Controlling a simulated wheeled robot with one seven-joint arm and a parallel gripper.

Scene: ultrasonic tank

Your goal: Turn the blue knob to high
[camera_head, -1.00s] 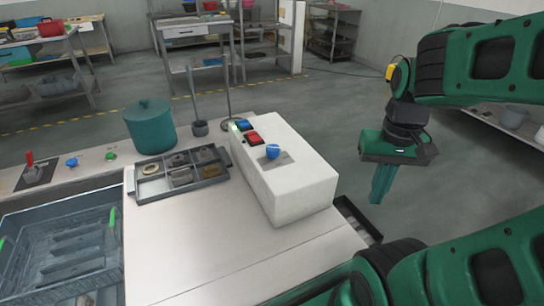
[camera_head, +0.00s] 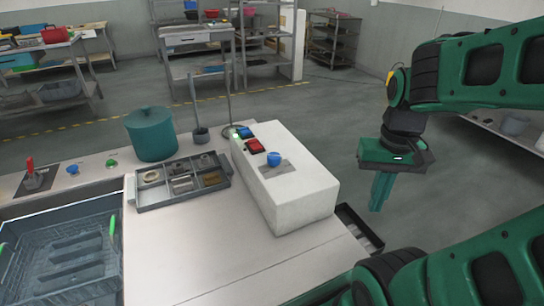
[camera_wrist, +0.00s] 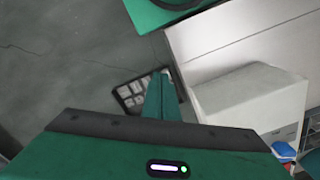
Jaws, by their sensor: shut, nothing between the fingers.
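A blue knob (camera_head: 273,159) sits on a grey plate on top of a white box (camera_head: 290,190) standing on the bench. Another blue knob (camera_head: 72,169) is on the panel at the far left of the bench. My gripper (camera_head: 380,193) is shut and empty. It points down to the right of the white box, apart from it, over the floor side. In the wrist view my gripper's fingers (camera_wrist: 162,100) are together, with the white box (camera_wrist: 250,100) to their right. A blue piece shows at that view's lower right edge, partly cut off.
A red switch (camera_head: 255,146) and a blue one (camera_head: 244,132) are on the white box. A divided tray (camera_head: 140,204), a teal pot (camera_head: 151,135) and a sink basket (camera_head: 60,250) lie to the left. A dark tray (camera_head: 359,229) sits below the box's right side.

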